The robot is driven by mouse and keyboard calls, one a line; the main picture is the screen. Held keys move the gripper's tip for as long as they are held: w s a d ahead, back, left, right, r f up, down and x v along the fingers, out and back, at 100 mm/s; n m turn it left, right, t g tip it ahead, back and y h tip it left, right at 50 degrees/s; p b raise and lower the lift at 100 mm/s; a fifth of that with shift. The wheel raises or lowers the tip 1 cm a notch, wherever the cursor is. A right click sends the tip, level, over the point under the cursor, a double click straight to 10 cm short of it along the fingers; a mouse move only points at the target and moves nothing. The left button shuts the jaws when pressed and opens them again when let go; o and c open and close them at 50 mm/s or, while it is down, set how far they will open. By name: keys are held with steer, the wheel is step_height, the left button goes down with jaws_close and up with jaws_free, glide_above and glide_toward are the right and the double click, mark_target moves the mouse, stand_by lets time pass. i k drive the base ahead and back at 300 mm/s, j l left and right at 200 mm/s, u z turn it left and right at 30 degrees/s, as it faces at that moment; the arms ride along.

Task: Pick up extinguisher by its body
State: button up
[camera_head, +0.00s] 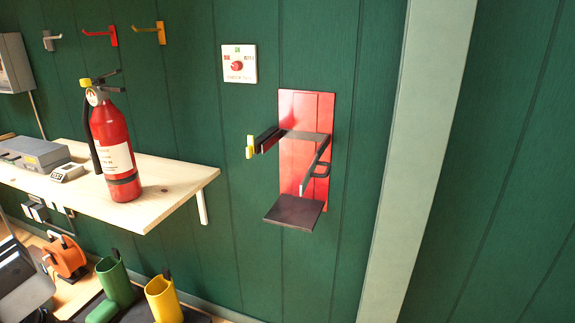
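A red fire extinguisher (112,146) stands upright on a light wooden shelf (165,190), near the shelf's right end. My gripper is not in view.
A grey box (33,153) and a small white device (67,172) sit on the shelf left of the extinguisher. Hooks (98,33) and a switch plate (239,64) are on the wall. Green and yellow boots (163,300) stand below, near an orange object (65,257).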

mark_target(116, 159)
steer(key=i+j, duration=0.15)
steer(key=j, duration=0.35)
steer(key=i+j+z, duration=0.15)
steer(key=j, duration=0.8)
steer(key=i+j+z, duration=0.1)
steer(key=j, duration=0.4)
steer(key=i+j+z, duration=0.1)
steer(key=j, duration=0.4)
steer(key=i, duration=0.05)
